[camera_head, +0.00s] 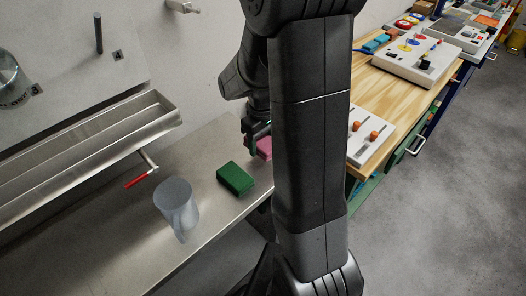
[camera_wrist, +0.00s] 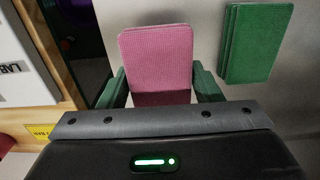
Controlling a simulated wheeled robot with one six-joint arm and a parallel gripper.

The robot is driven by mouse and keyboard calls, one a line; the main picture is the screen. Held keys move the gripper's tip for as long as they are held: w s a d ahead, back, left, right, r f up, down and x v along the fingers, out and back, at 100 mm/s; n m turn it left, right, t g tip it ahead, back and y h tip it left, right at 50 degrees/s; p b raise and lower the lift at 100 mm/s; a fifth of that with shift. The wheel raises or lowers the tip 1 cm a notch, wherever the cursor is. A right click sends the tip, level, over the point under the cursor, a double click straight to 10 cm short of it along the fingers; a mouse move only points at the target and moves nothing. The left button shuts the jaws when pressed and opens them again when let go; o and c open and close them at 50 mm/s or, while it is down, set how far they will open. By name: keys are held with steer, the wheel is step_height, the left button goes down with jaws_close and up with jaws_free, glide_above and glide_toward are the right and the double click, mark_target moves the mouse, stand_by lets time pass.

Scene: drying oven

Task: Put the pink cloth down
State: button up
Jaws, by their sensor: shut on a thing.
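The pink cloth (camera_wrist: 156,58) is a folded, textured block between the two green fingers of my gripper (camera_wrist: 160,88) in the wrist view. My gripper is shut on it. In the head view a small part of the pink cloth (camera_head: 264,147) shows beside my arm, near the metal table's right end; the rest is hidden behind my arm. Whether the cloth touches the table is hard to tell. A green folded cloth (camera_head: 235,178) lies on the table to the left of the pink one, and it also shows at the upper right of the wrist view (camera_wrist: 257,42).
A grey mug (camera_head: 176,205) stands on the metal table (camera_head: 125,245). A metal trough (camera_head: 90,150) and a red-handled lever (camera_head: 138,178) are behind it. A wooden bench (camera_head: 392,88) with boxes of controls is at the right. Bare table lies around the green cloth.

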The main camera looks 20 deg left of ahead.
mark_target(263, 140)
steer(key=shift+f, duration=2.1)
steer(key=shift+f+b, duration=0.3)
steer(key=shift+f, duration=0.05)
steer(key=o, duration=1)
steer(key=shift+d, duration=0.15)
steer(key=shift+f, duration=0.1)
steer(key=shift+s+d, duration=0.1)
steer(key=shift+s, duration=0.05)
steer(key=shift+r+p, duration=0.4)
steer(key=r, duration=1.2)
steer(key=shift+a, duration=0.2)
